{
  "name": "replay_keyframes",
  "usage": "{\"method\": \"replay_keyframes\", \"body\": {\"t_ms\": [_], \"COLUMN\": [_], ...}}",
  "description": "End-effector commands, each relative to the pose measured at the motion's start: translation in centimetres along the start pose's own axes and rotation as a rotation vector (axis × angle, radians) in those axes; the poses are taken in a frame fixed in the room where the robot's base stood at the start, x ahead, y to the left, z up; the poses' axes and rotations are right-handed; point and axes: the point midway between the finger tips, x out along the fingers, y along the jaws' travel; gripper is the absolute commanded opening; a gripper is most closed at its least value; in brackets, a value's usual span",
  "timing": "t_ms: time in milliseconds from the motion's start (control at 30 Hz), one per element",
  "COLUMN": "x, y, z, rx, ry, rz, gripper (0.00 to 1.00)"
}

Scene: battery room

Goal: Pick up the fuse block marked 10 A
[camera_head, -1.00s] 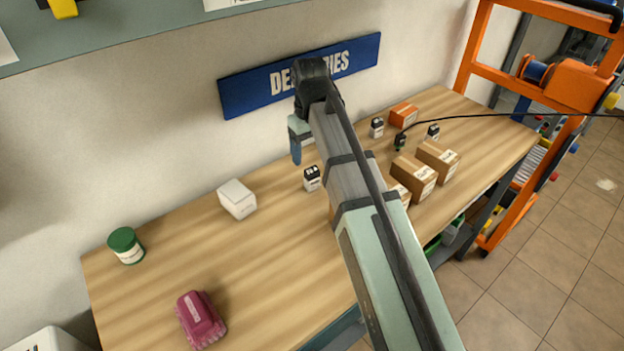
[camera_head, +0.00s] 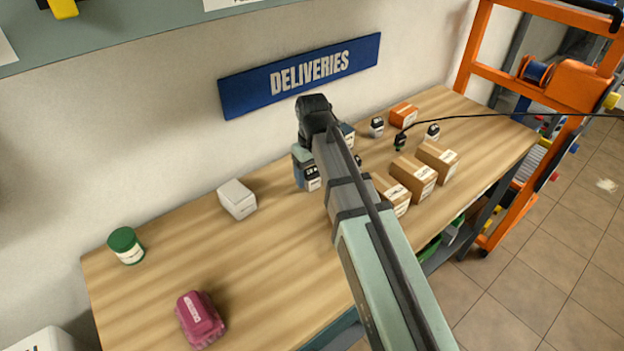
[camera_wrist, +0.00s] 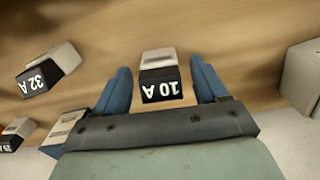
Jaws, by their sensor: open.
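The fuse block marked 10 A (camera_wrist: 160,75) is white with a black label face and stands on the bench top. In the wrist view it is between the two blue fingers of my gripper (camera_wrist: 161,84), with a gap on each side. The fingers are open and do not touch it. In the head view my gripper (camera_head: 302,178) is low at the bench beside the block (camera_head: 312,178), which is partly hidden by the gripper and arm. A block marked 32 A (camera_wrist: 47,70) stands to the left in the wrist view.
Two further blocks (camera_wrist: 17,132) are at lower left in the wrist view, one partly covered by my gripper. A white box (camera_head: 237,199), green tin (camera_head: 126,246) and maroon item (camera_head: 200,320) stand left on the bench. Cardboard boxes (camera_head: 414,178) and small blocks are right.

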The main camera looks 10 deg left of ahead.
Motion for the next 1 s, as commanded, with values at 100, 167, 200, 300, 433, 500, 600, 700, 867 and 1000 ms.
{"method": "replay_keyframes", "body": {"t_ms": [100, 167, 200, 300, 433, 500, 600, 700, 867, 1000], "x": [1.3, 1.7, 1.9, 1.9, 1.9, 1.9, 1.9, 1.9, 1.9, 1.9], "y": [-0.1, -0.1, -0.1, -0.1, -0.1, -0.1, -0.1, -0.1, -0.1, -0.1], "z": [0.1, 0.1, 0.0, 0.0, 0.0, 0.0, 0.0, 0.0, 0.0, 0.0], "rx": [0.0, 0.0, 0.0, 0.0, 0.0, 0.0, 0.0, 0.0, 0.0, 0.0], "ry": [-0.001, 0.0, 0.0, 0.001, 0.001, 0.001, 0.001, 0.001, 0.001, 0.001], "rz": [-0.001, 0.0, 0.0, 0.0, 0.0, 0.0, 0.0, 0.0, 0.0, 0.0], "gripper": [0.72, 0.72, 0.72, 0.72, 0.71, 0.65, 0.55, 0.46, 0.3, 0.17]}}
